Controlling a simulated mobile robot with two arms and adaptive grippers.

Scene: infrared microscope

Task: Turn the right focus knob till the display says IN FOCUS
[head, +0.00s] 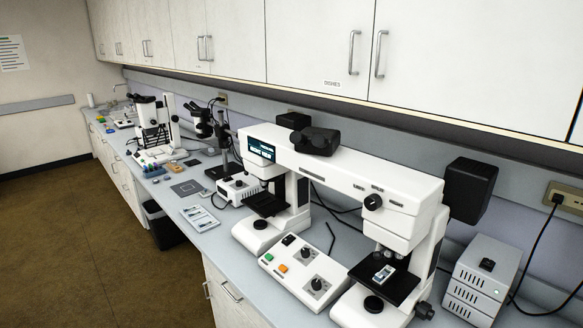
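The white infrared microscope (345,172) is a bridge-shaped instrument on the bench, with a stand at each end. Its small dark display (261,149) is on the left front of the bridge; it shows light lettering too small to read for sure. A black knob (424,310) sticks out low on the right side of the right stand, near the bottom of the picture; it looks like the right focus knob. The right stage (400,288) is black and carries a small light sample holder (384,273). Neither of my grippers is in the head view.
A control box (303,270) with knobs and green and orange buttons sits between the stands. A grey vented box (482,275) with a cable stands right of the knob. Other microscopes (150,125) are farther left. Cabinets (330,40) hang above; the floor (90,240) in front is clear.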

